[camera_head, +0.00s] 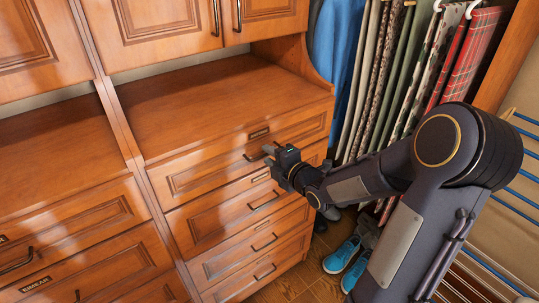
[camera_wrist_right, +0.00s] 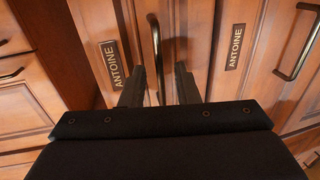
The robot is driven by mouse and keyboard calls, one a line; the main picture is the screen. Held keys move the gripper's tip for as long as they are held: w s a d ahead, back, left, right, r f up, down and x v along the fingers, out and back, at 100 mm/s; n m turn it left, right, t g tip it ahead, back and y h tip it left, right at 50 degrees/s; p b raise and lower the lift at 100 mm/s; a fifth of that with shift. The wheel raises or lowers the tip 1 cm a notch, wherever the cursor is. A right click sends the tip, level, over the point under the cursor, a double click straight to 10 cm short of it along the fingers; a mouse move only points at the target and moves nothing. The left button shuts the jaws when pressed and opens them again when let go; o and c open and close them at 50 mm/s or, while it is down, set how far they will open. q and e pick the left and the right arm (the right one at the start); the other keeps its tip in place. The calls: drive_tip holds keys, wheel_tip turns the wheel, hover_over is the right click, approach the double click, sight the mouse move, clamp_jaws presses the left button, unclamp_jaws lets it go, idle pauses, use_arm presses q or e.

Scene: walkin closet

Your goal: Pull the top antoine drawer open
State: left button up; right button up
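The top antoine drawer (camera_head: 215,170) is the uppermost in the right-hand wooden drawer stack, and its front looks flush with the cabinet. Its name plate (camera_head: 259,133) is too small to read in the head view. My right gripper (camera_head: 270,154) is at this drawer's handle (camera_head: 252,157) and partly covers it. In the wrist view, turned sideways, the two dark fingers of my right gripper (camera_wrist_right: 160,85) are apart, with a metal bar handle (camera_wrist_right: 156,45) between them. Plates reading ANTOINE show on either side (camera_wrist_right: 114,65). Whether a finger touches the handle is unclear. My left gripper is out of view.
Lower drawers with bar handles (camera_head: 264,201) are below. A bare wooden shelf top (camera_head: 205,95) is above. Hanging clothes (camera_head: 400,75) and blue shoes (camera_head: 342,255) are at the right, close to my right arm. Another drawer stack (camera_head: 70,225) stands left.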

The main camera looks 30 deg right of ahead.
drive_tip(key=shift+w+f, duration=0.1)
drive_tip(key=shift+w, duration=0.2)
clamp_jaws()
